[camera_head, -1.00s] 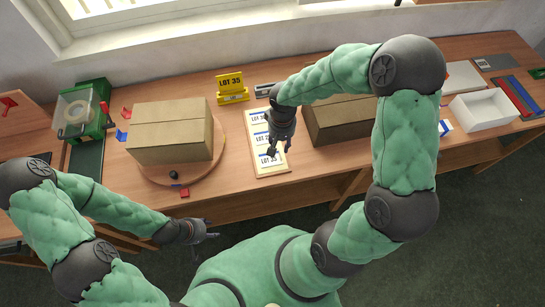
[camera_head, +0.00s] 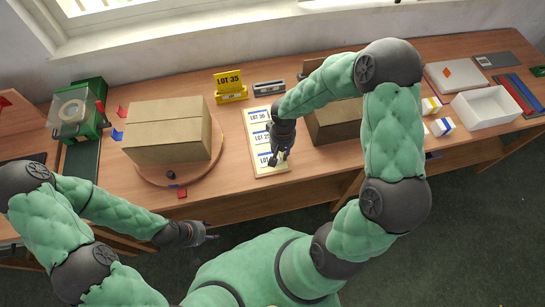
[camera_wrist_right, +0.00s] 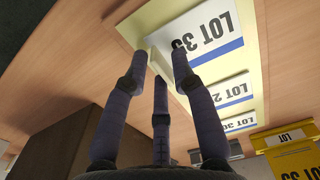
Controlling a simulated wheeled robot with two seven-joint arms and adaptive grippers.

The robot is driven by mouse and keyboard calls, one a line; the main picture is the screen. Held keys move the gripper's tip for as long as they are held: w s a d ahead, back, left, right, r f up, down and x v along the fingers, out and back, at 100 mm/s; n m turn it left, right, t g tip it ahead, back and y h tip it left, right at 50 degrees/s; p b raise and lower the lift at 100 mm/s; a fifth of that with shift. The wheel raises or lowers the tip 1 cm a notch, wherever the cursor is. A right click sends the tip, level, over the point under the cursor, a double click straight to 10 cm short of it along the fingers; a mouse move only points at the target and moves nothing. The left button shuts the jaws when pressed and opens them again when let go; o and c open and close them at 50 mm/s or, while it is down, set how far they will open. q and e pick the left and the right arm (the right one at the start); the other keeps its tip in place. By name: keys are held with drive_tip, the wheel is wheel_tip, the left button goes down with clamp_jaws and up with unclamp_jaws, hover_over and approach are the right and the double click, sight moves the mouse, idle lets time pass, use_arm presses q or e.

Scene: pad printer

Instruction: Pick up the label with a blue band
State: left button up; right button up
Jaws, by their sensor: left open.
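Three white labels with blue bands lie in a row on a pale board (camera_head: 284,171). The nearest, LOT 35 (camera_wrist_right: 208,32), shows its blue band (camera_wrist_right: 217,52) in the right wrist view; the middle label (camera_wrist_right: 230,91) and the LOT 30 label (camera_wrist_right: 239,122) lie beyond it. My right gripper (camera_head: 275,160) is over the nearest label, partly hiding it. In the wrist view its fingertips (camera_wrist_right: 160,58) are spread around a white edge or corner of that label; whether they grip it is unclear. My left gripper (camera_head: 212,237) is open and empty before the table's front edge.
A yellow LOT 35 sign (camera_head: 229,84) stands behind the board. A cardboard box (camera_head: 166,140) sits on a round turntable (camera_head: 150,178) at left; another box (camera_head: 335,122) is right of the board. A white tray (camera_head: 485,108) and small cartons (camera_head: 442,126) are further right.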

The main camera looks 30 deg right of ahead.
sight(280, 154)
clamp_jaws()
drive_tip(key=shift+r, duration=0.15)
drive_tip(key=shift+r, duration=0.2)
wheel_tip(280, 154, up, 3)
drive_tip(key=shift+s+a+r+p, duration=0.15)
drive_tip(key=shift+p, duration=0.55)
drive_tip(key=s+a+r+p, duration=0.2)
drive_tip(key=s+a+r, duration=0.5)
drive_tip(key=s+r, duration=0.2)
drive_tip(key=shift+s+a, duration=0.35)
drive_tip(key=shift+s, duration=0.75)
